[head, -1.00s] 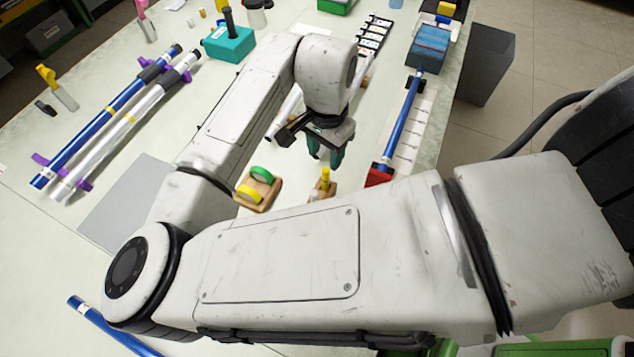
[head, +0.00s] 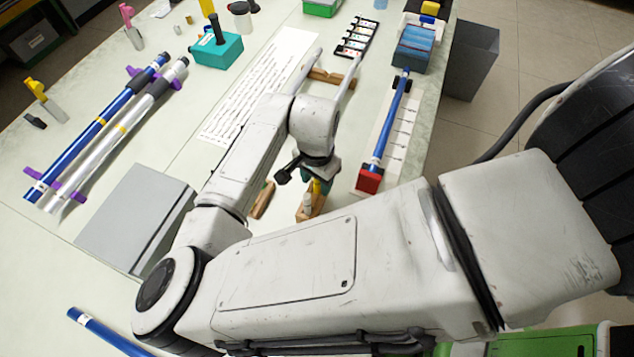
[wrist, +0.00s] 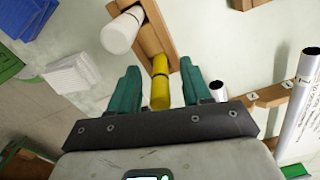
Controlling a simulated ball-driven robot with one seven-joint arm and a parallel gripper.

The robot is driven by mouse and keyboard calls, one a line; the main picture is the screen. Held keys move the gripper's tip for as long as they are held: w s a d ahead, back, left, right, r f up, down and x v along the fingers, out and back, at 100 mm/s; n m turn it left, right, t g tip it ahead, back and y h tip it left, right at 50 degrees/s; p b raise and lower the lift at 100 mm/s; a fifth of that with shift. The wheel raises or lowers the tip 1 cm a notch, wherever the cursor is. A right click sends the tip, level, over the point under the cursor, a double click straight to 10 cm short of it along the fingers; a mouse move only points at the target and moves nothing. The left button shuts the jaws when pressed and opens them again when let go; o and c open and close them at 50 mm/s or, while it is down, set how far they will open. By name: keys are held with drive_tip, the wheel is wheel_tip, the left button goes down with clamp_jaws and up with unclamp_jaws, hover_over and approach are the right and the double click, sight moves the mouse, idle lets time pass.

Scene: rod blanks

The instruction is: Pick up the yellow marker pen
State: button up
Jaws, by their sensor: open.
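The yellow marker pen (wrist: 160,82) stands in a wooden block (wrist: 152,28), beside a white cylinder (wrist: 120,33). In the head view the pen (head: 316,187) is a small yellow piece, partly hidden by my gripper (head: 308,173). In the wrist view my gripper (wrist: 158,70) is open, with one teal finger on each side of the pen. A gap shows between the pen and each finger. The pen's near end is close to the dark palm bar. The wooden block (head: 312,213) stands on the table in the head view.
A red block (head: 369,181) with a blue rod (head: 390,125) lies just right of my gripper. Another wooden block (head: 262,203) is mostly hidden by my arm. A grey box (head: 135,215) is at left.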

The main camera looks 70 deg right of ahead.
drive_tip(key=shift+c, duration=0.4)
clamp_jaws()
